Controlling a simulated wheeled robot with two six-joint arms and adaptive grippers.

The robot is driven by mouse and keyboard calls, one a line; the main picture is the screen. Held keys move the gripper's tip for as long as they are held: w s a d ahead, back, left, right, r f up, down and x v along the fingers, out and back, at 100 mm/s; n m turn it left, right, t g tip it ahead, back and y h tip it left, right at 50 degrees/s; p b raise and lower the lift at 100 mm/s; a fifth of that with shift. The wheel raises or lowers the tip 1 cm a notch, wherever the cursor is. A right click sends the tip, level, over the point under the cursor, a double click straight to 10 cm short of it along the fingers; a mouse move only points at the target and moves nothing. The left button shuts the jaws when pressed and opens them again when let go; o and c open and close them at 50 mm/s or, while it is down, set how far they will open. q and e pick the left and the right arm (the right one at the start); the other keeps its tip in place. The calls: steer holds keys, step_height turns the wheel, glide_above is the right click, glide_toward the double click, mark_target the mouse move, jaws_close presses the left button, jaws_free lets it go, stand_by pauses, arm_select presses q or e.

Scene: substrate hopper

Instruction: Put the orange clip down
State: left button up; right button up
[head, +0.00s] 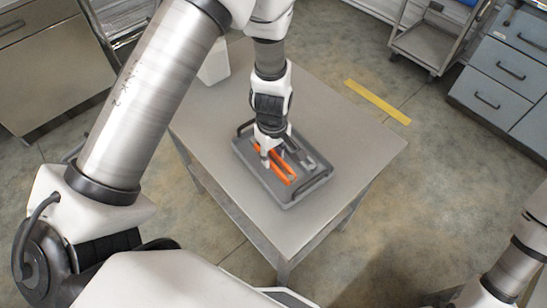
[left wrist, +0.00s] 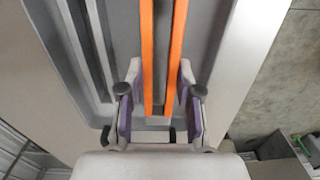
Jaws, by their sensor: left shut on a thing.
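The orange clip (head: 281,170) has two long, narrow orange arms and lies along the grey tray (head: 316,182) on the table. My left gripper (head: 268,150) reaches down from above and is shut on the clip near its end. In the left wrist view the fingers (left wrist: 158,95) stand on either side of the orange arms (left wrist: 146,50), low over the tray. The far part of the clip runs out of that view. My right gripper is out of view; only part of my right arm shows at the lower right.
A grey metallic tool (head: 306,160) lies in the tray beside the clip. The tray has dark handles at its ends. A white container (head: 214,68) stands at the table's back left. The table top (head: 350,140) is bare to the right of the tray.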

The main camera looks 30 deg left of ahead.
arm_select(q)
steer(key=shift+f, duration=1)
steer(key=o, duration=1.1)
steer(key=shift+r, duration=0.1)
step_height(320, 180, up, 12)
steer(key=shift+r, duration=0.1)
